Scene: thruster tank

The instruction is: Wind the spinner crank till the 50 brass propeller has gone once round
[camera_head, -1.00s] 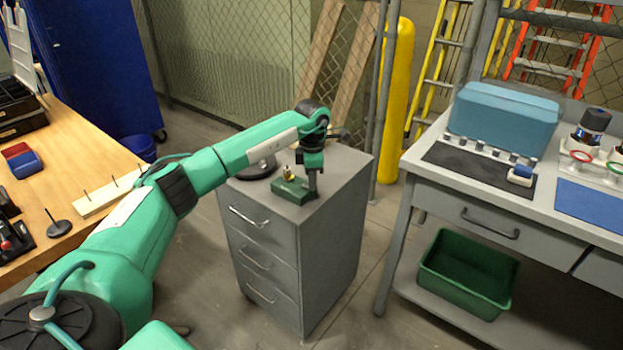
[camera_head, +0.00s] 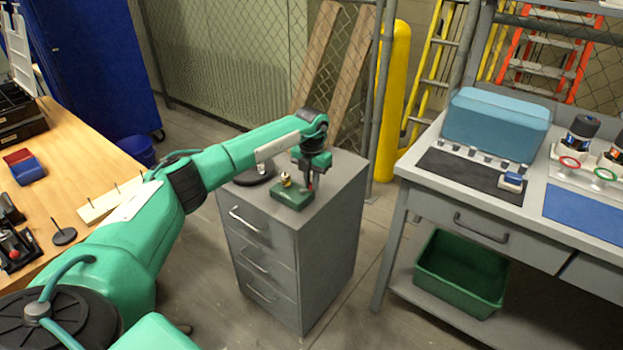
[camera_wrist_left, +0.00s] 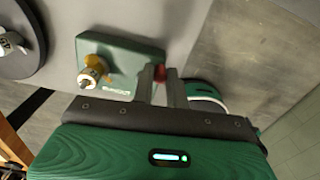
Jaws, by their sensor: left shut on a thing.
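The spinner has a green block base (camera_head: 297,199) and stands on top of the grey drawer cabinet. Its brass propeller (camera_head: 286,180) sits on the block; in the left wrist view it is a small brass and pale piece (camera_wrist_left: 93,68) left of my fingers. My left gripper (camera_head: 309,186) points down at the block's right side. In the left wrist view its fingers (camera_wrist_left: 160,80) are shut on the red crank knob (camera_wrist_left: 160,72), mostly hidden between them. The crank arm is hidden. My right gripper is not in view.
A dark round base (camera_head: 254,174) stands left of the spinner on the cabinet (camera_head: 285,255). A wooden bench (camera_head: 95,165) is at the left. A grey workbench (camera_head: 440,205) with a teal case (camera_head: 495,125) is at the right. The cabinet's front right top is clear.

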